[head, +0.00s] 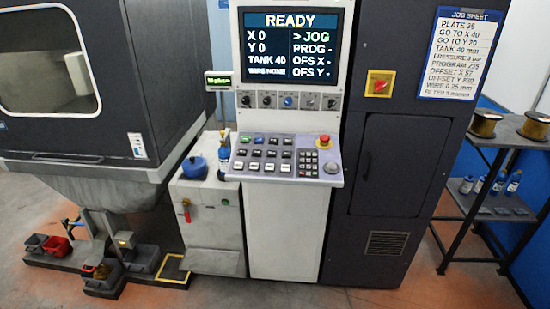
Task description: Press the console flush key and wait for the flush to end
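The console (238,215) stands upright in the middle of the head view. Its screen (290,48) reads READY, X 0, Y 0, TANK 40, WIRE NONE, with the marker at JOG. Below the screen is a row of knobs (288,102), one of them blue. The sloped key panel (247,174) carries rows of keys, one green and one blue among mostly dark ones, a number pad and a red stop button (324,141). The key labels are too small to read, so I cannot tell which is the flush key. Neither of my grippers is in view.
A machine tank with a window (60,60) stands left. A white cabinet (215,225) with a blue pot (195,167) adjoins the console. Low trays (105,280) lie on the floor. A dark cabinet (385,170) and shelf rack (480,150) stand right. Floor before the console is clear.

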